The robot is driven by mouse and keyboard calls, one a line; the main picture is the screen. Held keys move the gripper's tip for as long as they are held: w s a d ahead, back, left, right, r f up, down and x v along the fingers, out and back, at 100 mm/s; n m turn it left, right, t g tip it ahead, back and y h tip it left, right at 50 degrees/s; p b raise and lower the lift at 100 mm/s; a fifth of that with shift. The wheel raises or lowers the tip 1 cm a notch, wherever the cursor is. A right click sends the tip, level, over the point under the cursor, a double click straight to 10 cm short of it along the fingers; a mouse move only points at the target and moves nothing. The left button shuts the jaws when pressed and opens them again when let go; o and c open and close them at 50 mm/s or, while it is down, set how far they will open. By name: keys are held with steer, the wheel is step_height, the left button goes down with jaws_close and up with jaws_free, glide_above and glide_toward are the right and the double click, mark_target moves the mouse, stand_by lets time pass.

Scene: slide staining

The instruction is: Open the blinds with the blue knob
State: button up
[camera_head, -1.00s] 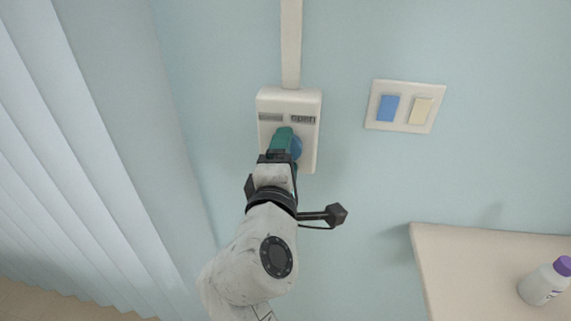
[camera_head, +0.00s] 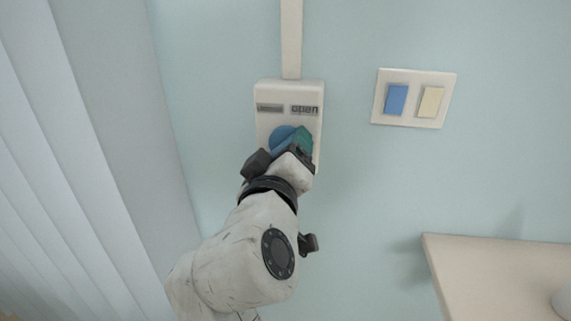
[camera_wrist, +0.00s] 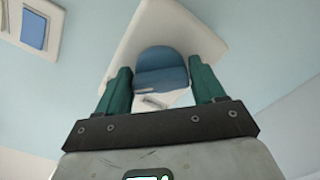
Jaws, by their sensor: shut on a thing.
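The blue knob (camera_head: 281,138) sits on a white wall box (camera_head: 289,92), partly hidden behind my gripper in the head view. The box has two labels; the right one reads "open" and the left one is too blurred to read. My gripper (camera_head: 292,143) has teal fingers closed around the knob. In the wrist view the knob (camera_wrist: 162,68) shows between the two fingers of my gripper (camera_wrist: 162,80). The blinds (camera_head: 70,160) hang as pale vertical slats along the left and look closed.
A switch plate (camera_head: 413,119) with a blue and a cream switch is on the wall to the right. A pale shelf or table (camera_head: 490,270) juts out at lower right, with part of a white object (camera_head: 563,304) at its edge. A conduit (camera_head: 291,40) runs up from the box.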

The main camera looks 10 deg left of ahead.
steer(key=shift+f+m+b, duration=0.3)
steer(key=shift+m+b, duration=0.55)
steer(key=shift+m, duration=0.75)
steer(key=o, duration=1)
steer(key=shift+r, duration=0.2)
steer(key=shift+c, duration=0.2)
steer(key=s, duration=1)
steer(key=shift+s+a+b, duration=0.2)
steer(key=shift+s+b, duration=0.15)
steer(key=shift+s, duration=0.05)
steer(key=shift+f, duration=0.1)
